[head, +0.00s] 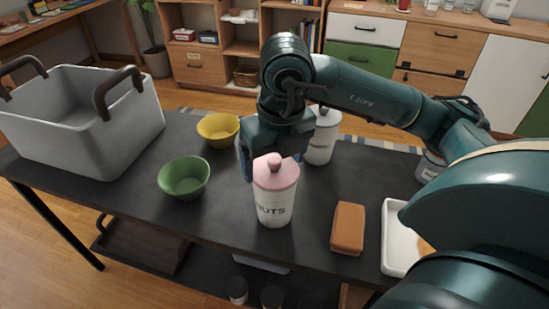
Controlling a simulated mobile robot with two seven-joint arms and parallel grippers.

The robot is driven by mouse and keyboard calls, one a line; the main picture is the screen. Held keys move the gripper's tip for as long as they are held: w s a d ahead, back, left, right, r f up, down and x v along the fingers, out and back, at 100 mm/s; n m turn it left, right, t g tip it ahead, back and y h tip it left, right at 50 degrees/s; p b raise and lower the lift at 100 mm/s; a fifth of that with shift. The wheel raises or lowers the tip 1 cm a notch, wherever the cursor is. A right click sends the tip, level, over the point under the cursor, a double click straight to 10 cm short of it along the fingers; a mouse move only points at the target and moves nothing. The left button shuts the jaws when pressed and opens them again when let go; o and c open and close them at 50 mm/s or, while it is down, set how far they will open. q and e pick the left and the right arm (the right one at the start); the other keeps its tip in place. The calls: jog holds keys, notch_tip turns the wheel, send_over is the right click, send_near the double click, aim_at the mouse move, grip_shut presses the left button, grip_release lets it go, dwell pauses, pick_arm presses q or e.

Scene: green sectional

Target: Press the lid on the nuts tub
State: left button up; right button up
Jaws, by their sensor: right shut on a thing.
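The nuts tub (274,207) is a white cylinder with dark "NUTS" lettering, standing upright near the table's front edge. The pink lid (284,177) with a round knob is at the tub's top, and it looks level there. I cannot tell from this view whether it is fully seated. My right gripper (273,160) reaches down from behind, shut on the lid, with one finger showing at the lid's left side. The other finger is mostly hidden. My left gripper is not in view.
A green bowl (184,178) and yellow bowl (218,129) stand left of the tub. A white canister (322,140) stands behind right. A brown block (348,228) and white tray (394,240) lie right. A grey bin (85,120) is far left. The dark table (225,222) is bare around the tub.

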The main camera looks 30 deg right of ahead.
jog(key=shift+f+b, duration=0.2)
jog(key=shift+b, duration=0.15)
dwell(0.6)
dwell(0.3)
jog(key=o, duration=0.8)
jog(key=shift+o, duration=0.2)
jog(key=shift+r, duration=0.1)
jog(key=shift+r+p, duration=2.5)
jog(key=shift+r, duration=1)
jog(key=shift+c, duration=0.4)
